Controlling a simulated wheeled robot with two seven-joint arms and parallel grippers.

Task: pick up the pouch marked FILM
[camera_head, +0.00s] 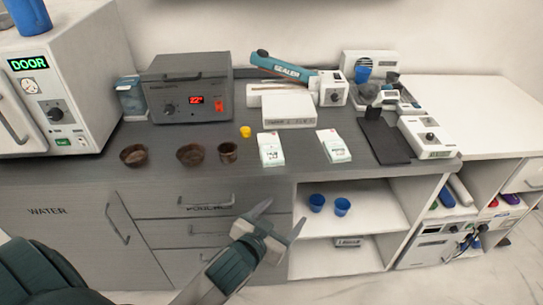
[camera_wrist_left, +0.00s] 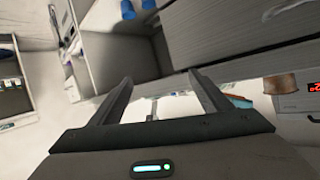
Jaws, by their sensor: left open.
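Two small white pouches with green edges lie on the grey counter (camera_head: 110,165) near its front edge. One is the left pouch (camera_head: 270,149) and the other is the right pouch (camera_head: 333,146). Their dark print is too small to read, so I cannot tell which is marked FILM. My left gripper (camera_head: 284,214) is open and empty, in front of the drawers and below the counter top, apart from both pouches. The left wrist view shows its two fingers (camera_wrist_left: 160,78) spread, with neither pouch clearly visible. My right gripper is not in view.
Behind the pouches stand a white box (camera_head: 289,110), a blue sealer (camera_head: 283,66) and a grey heater with a red display (camera_head: 188,90). A black pad (camera_head: 384,140) is right. Blue cups (camera_head: 342,206) stand on the shelf below.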

